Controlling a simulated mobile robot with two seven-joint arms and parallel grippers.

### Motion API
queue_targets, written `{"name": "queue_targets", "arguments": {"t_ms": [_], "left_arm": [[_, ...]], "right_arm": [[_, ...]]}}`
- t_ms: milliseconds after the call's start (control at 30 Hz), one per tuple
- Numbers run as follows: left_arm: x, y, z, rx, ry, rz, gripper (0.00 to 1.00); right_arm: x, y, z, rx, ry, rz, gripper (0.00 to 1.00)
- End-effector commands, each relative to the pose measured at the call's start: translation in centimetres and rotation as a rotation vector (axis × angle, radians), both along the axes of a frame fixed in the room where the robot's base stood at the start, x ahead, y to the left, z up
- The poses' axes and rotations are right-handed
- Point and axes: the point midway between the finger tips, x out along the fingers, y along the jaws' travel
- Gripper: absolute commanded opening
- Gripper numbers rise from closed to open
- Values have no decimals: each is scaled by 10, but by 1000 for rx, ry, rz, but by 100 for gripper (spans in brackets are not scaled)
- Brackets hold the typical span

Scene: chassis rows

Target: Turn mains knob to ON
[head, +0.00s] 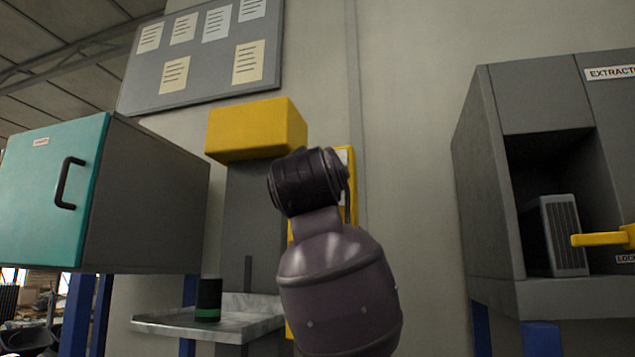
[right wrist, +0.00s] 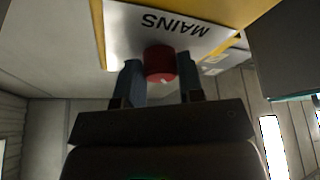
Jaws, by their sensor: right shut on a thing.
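The mains knob (right wrist: 161,62) is a red cylinder in the right wrist view, on a white plate (right wrist: 207,43) marked MAINS, which appears upside down. My right gripper (right wrist: 159,74) has its two blue fingers on either side of the knob, shut on it. No ON or OFF marks are readable, so I cannot tell which way the knob points. In the head view my right arm hides the knob, the fingers and most of the yellow-edged mains panel (head: 351,192). My left gripper is in neither view.
A teal-doored cabinet (head: 63,190) stands at the left. A grey machine with a yellow block on top (head: 255,130) is behind my arm, with a dark green-banded cylinder (head: 209,299) on its ledge. An extractor cabinet (head: 490,190) with a yellow handle (head: 600,239) stands at the right.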

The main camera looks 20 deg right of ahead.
Motion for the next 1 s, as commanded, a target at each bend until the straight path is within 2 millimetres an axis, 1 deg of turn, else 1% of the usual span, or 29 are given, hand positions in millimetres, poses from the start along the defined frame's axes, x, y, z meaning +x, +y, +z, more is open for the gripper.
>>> {"name": "queue_targets", "arguments": {"t_ms": [33, 200, 433, 1000], "left_arm": [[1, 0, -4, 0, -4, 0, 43], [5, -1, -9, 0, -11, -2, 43], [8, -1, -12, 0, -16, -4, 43], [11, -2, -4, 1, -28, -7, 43]], "right_arm": [[0, 1, -3, 32, -21, 3, 12], [1, 3, -3, 160, -107, 3, 12], [2, 4, -2, 341, -229, 3, 12], [4, 7, 1, 787, -531, 0, 12]]}}
